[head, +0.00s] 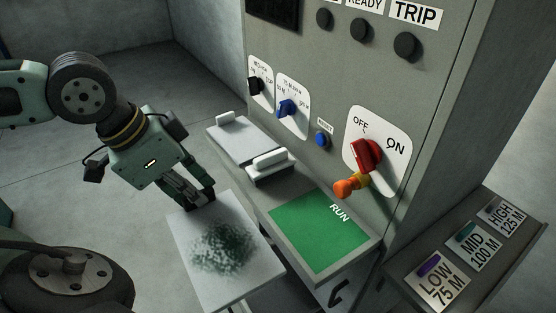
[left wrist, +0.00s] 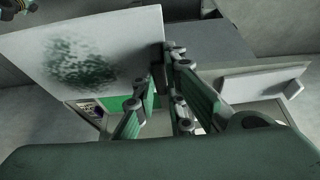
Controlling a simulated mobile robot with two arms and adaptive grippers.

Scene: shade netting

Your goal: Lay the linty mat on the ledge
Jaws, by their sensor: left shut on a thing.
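The linty mat (head: 228,250) is a thin pale square sheet with a patch of dark green fuzz in its middle. My left gripper (head: 203,198) is shut on its far edge, and the mat hangs out in front, left of the ledge (head: 373,244). The mat also shows in the left wrist view (left wrist: 110,35), reaching left from the fingers (left wrist: 160,75). The ledge juts from the grey cabinet. A green RUN panel (head: 315,235) covers its right part. My right gripper is not in view.
A pale plate with a raised grip (head: 240,140) and a block with a white handle (head: 270,163) are on the ledge's left part. An orange-tipped red switch (head: 366,155) juts out above the RUN panel. LOW, MID and HIGH labels (head: 437,278) lie on a right-hand shelf.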

